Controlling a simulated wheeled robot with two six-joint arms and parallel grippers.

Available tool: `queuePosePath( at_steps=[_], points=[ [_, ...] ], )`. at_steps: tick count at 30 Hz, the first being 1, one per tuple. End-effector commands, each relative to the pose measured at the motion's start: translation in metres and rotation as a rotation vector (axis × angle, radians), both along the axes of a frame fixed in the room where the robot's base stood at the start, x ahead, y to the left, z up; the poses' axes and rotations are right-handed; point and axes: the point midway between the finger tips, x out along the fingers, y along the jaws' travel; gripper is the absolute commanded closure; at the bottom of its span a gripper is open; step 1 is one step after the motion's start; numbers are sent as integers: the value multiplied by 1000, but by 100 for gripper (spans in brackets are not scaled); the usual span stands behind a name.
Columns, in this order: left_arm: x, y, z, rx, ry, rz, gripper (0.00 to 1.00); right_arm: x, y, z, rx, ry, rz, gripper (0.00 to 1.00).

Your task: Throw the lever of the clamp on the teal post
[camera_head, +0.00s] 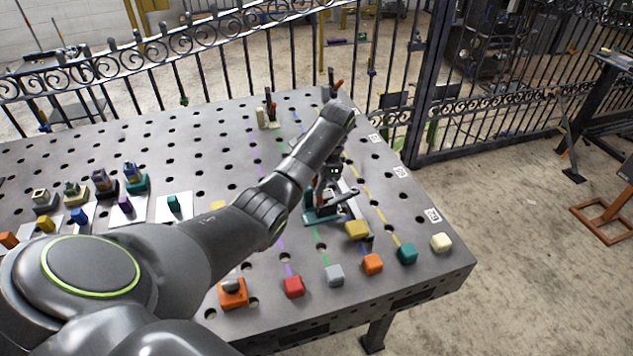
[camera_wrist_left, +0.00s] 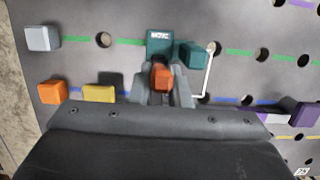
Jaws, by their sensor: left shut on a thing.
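The clamp with the teal base (camera_head: 322,215) stands on the perforated table by the green line, partly hidden by my left arm and gripper. In the left wrist view its teal plate (camera_wrist_left: 160,43) has white lettering, and a teal block (camera_wrist_left: 191,54) sits beside it. An orange lever tip (camera_wrist_left: 162,77) shows between the fingers of my left gripper (camera_wrist_left: 162,88). The left gripper (camera_head: 329,186) is shut on this lever, reaching down over the clamp in the head view. The lever's lower part and the clamp's arm are hidden. My right gripper is not in view.
A yellow block (camera_head: 357,230) lies close to the clamp. A row of coloured blocks, including a grey one (camera_head: 335,275) and an orange one (camera_head: 373,264), lines the near edge. An iron fence (camera_head: 270,65) runs behind the table.

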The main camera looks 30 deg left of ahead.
Motion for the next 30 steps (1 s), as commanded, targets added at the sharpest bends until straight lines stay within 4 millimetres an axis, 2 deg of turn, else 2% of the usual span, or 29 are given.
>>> queuePosePath(
  at_steps=[11, 12, 16, 25, 30],
  points=[
    [0, 0, 0, 1, 1, 0, 100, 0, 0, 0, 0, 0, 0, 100],
    [0, 0, 0, 1, 1, 0, 79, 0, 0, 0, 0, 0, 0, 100],
    [0, 0, 0, 1, 1, 0, 62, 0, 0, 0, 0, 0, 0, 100],
    [0, 0, 1, 1, 1, 0, 62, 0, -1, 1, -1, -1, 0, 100],
    [1, 0, 12, 1, 1, 1, 62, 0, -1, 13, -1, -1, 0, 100]
  ],
)
